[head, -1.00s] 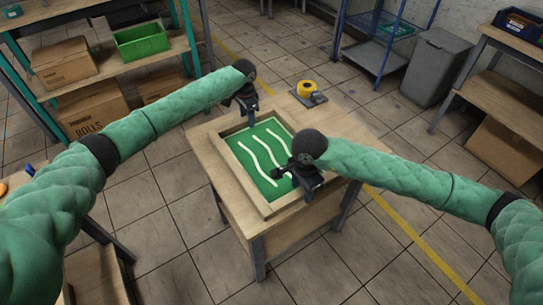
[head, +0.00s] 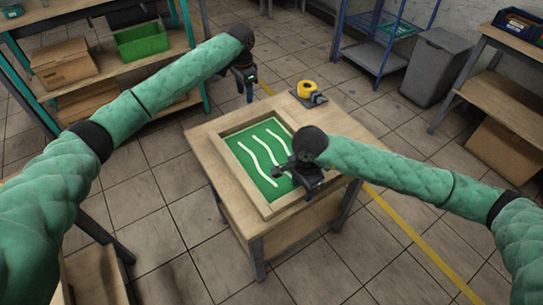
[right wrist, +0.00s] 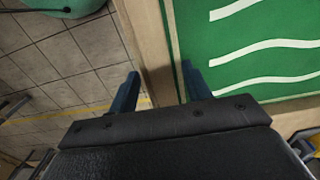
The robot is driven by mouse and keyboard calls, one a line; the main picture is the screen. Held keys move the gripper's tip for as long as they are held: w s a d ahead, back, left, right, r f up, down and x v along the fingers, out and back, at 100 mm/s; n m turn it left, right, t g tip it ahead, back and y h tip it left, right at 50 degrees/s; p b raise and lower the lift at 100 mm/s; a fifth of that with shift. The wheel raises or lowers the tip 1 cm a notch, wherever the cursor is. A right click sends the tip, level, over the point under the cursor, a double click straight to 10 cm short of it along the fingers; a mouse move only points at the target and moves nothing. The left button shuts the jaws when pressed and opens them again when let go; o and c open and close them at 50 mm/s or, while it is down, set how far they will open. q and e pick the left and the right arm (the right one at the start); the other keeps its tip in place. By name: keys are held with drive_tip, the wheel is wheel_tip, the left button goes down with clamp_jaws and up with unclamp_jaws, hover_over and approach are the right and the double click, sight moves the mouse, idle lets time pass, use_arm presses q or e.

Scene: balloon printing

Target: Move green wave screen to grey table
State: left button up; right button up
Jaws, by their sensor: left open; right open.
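The green wave screen (head: 258,158), a green panel with white wavy lines in a pale wooden frame, lies flat on a wooden table (head: 204,140) with grey legs. My left gripper (head: 249,95) is open and empty, beyond the far left corner of the screen and apart from it. My right gripper (head: 284,171) is open at the screen's right side. In the right wrist view its two fingers (right wrist: 160,88) stand on either side of the wooden frame edge, one over the green (right wrist: 270,60); contact cannot be told. I cannot make out a grey-topped table.
A yellow tape roll (head: 307,88) on a dark holder sits at the table's far corner. A grey bin (head: 433,68) and blue rack (head: 372,45) stand behind. Shelves with a green crate (head: 140,40) and cardboard box (head: 62,64) are at left. Floor around the table is open.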

wheel_tip(320, 180, up, 11)
idle(0.4)
idle(0.5)
